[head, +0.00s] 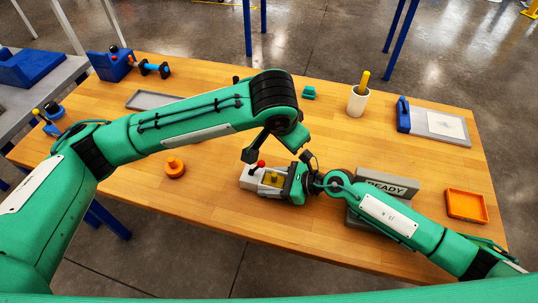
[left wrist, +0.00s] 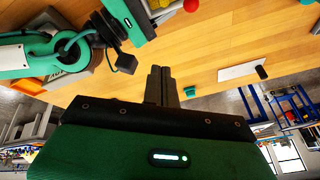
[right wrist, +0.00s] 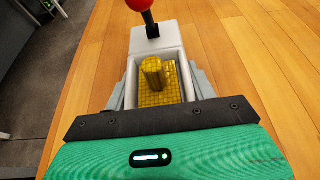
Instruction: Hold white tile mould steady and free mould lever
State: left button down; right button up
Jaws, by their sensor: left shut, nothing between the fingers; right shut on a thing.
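The white tile mould (head: 250,184) lies on the wooden table, in front of the middle. Its lever, a dark stem with a red ball (right wrist: 139,4), stands at the end away from my right gripper. A yellow gridded piece with a round knob (right wrist: 153,72) sits in the mould's cavity. My right gripper (right wrist: 155,92) is shut on the mould, with one grey finger along each side. My left gripper (left wrist: 160,85) is shut and empty, above the table and apart from the lever. The red ball also shows in the left wrist view (left wrist: 191,5).
An orange knobbed piece (head: 174,167) stands left of the mould. A READY sign (head: 398,187) and an orange tray (head: 466,206) are at right. A white cup (head: 356,103), a teal block (head: 309,92) and a blue-handled board (head: 438,124) stand behind. The table's front left is clear.

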aim_at(258, 167)
pick_arm(q)
jog(key=shift+s+a+r+m+g+y, duration=0.1)
jog(key=shift+s+a+m+y, duration=0.05)
jog(key=shift+a+y, duration=0.4)
jog(key=shift+s+a+r+m+g+y, duration=0.1)
jog(key=shift+s+a+r+m+y, duration=0.15)
jog(key=shift+a, duration=0.35)
jog(key=shift+s+a+m+g+y, duration=0.1)
jog(key=shift+a+y, duration=0.4)
jog(key=shift+a, duration=0.1)
jog(key=x, duration=1)
